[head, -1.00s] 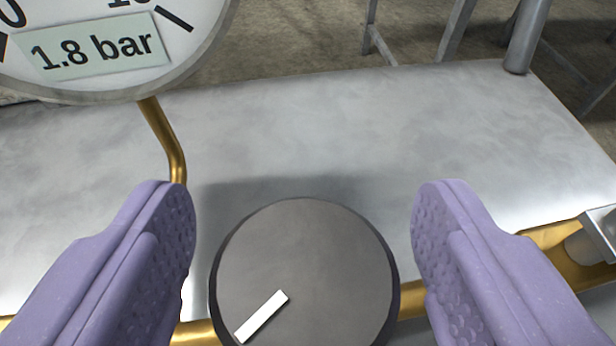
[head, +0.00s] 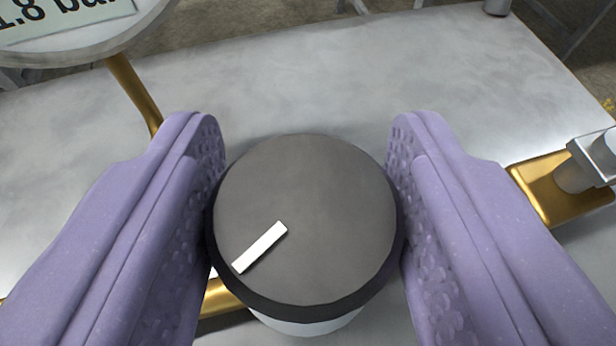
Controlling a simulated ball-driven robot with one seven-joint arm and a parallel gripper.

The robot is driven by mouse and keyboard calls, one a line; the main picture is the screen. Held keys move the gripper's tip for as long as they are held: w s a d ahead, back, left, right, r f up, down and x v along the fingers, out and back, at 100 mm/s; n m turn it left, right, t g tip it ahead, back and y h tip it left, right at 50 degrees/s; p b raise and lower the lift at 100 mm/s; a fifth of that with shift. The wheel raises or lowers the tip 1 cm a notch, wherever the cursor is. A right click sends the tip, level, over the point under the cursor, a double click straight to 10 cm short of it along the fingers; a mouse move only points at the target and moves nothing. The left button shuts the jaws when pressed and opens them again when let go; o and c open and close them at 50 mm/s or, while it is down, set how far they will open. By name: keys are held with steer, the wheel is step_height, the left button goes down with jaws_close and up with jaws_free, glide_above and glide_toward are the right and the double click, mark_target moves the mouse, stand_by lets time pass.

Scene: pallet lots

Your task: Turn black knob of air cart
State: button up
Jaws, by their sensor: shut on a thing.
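The black knob (head: 325,210) is in the middle of the head view, a round dark cap with a white pointer mark (head: 260,247). The mark points to the lower left. My gripper (head: 306,190) has its two purple padded fingers on either side of the knob, shut on it. A pale collar shows under the knob's near edge. The gauge (head: 75,35) is at the top left, cut off by the frame; its label ends in a partly visible "1.8 bar".
A brass pipe (head: 135,92) runs down from the gauge. A brass piece (head: 545,205) with a grey metal fitting (head: 592,160) is on the right. The grey metal cart top (head: 330,85) behind the knob is bare. Grey legs stand on the floor beyond.

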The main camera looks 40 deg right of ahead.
steer(key=o, duration=1)
steer(key=shift+c, duration=0.2)
steer(key=p+v, duration=0.2)
steer(key=v, duration=0.5)
steer(key=shift+s+a, duration=0.25)
steer(key=shift+a, duration=0.05)
steer(key=shift+r, duration=0.25)
